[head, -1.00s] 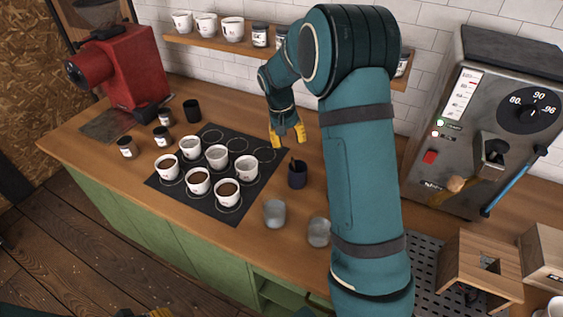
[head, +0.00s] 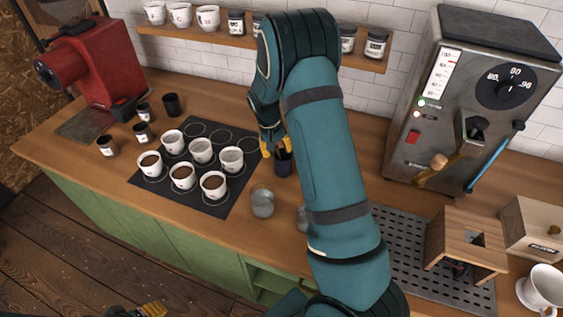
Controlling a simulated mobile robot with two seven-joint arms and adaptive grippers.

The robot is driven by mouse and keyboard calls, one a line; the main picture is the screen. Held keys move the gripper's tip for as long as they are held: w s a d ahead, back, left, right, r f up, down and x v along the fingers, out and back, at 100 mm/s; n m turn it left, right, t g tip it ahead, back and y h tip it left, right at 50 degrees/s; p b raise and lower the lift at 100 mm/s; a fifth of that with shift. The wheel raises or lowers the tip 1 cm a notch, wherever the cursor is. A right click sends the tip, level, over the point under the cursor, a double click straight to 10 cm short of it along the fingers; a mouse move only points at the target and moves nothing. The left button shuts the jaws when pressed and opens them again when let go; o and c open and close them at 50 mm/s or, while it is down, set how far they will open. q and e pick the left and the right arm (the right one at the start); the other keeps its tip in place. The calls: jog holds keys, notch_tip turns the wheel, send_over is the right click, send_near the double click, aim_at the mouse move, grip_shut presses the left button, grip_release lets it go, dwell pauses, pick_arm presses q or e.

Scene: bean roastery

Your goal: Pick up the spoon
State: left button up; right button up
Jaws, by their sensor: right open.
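A small dark cup (head: 283,165) stands on the counter at the right edge of the black mat. The spoon is not clearly visible now; my gripper and arm crowd the cup's mouth, where a dark handle showed earlier. My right gripper (head: 275,146) is open, with its yellow fingertips at the cup's rim. I cannot tell whether it touches the cup or the spoon. My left gripper (head: 152,310) shows only partly at the bottom edge, away from the counter.
Several white cups, some with dark contents, stand on the black mat (head: 213,207). A clear glass (head: 262,201) stands in front of the dark cup; another (head: 302,217) is partly behind my arm. A red grinder (head: 84,65) is left, a grey roaster (head: 478,100) right.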

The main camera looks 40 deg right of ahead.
aim_at(279, 155)
jog(key=f, duration=0.3)
jog(key=shift+s+d+f, duration=0.1)
jog(key=shift+d+f, duration=0.05)
jog(key=shift+d, duration=0.1)
grip_shut()
